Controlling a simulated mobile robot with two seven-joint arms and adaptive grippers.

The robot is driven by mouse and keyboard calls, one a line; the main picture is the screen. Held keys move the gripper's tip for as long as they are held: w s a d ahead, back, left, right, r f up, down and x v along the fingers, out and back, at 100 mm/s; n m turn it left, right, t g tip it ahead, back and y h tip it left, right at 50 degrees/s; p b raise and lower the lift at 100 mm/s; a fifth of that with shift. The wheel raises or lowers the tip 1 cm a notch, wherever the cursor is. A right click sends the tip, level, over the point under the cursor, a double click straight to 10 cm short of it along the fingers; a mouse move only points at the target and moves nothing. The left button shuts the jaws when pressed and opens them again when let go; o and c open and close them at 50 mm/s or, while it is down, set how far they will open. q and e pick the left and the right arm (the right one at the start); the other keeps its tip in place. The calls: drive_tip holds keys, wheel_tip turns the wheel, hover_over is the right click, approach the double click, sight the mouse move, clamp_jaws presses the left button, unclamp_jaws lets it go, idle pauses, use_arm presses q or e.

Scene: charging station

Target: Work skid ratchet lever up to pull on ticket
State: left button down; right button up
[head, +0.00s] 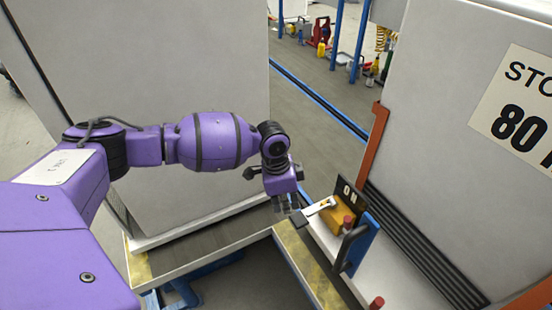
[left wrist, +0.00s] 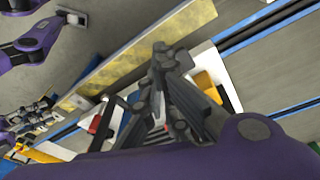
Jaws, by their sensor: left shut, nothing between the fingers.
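The skid's ratchet fitting (head: 338,216) is an orange-yellow block on the white ledge of the right-hand cabinet. A pale lever (head: 319,207) with a dark end (head: 298,218) sticks out from it to the left. A dark ticket plate (head: 349,194) marked "ON" stands upright behind the block. My left gripper (head: 285,204) is shut and empty, pointing down just left of the lever's dark end. I cannot tell whether they touch. In the left wrist view, the closed fingers (left wrist: 163,62) cover part of the orange-yellow block (left wrist: 206,86). My right gripper is out of view.
A blue plate (head: 363,243) with a black handle (head: 349,246) stands in front of the block, with red knobs (head: 376,302) nearby. Tall grey cabinets (head: 190,70) flank a narrow gap. The right one carries a sign (head: 518,110) reading 80.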

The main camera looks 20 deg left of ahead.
sight(298, 219)
use_arm(q)
drive_tip(key=shift+t+h, duration=0.3)
drive_tip(key=shift+t, duration=0.1)
drive_tip(key=w+f+b, duration=0.1)
drive_tip(key=f, duration=0.1)
drive_tip(key=w+d+f+b, duration=0.1)
drive_tip(key=f, duration=0.1)
drive_tip(key=w+f, duration=0.1)
drive_tip(key=f, duration=0.1)
drive_tip(key=shift+w+d+b, duration=0.1)
drive_tip(key=shift+d+b, duration=0.25)
drive_tip(key=shift+b, duration=0.05)
drive_tip(key=shift+w+d+f+b, duration=0.15)
drive_tip(key=shift+f+b, duration=0.2)
drive_tip(key=shift+f, duration=0.15)
drive_tip(key=shift+w+r, duration=0.1)
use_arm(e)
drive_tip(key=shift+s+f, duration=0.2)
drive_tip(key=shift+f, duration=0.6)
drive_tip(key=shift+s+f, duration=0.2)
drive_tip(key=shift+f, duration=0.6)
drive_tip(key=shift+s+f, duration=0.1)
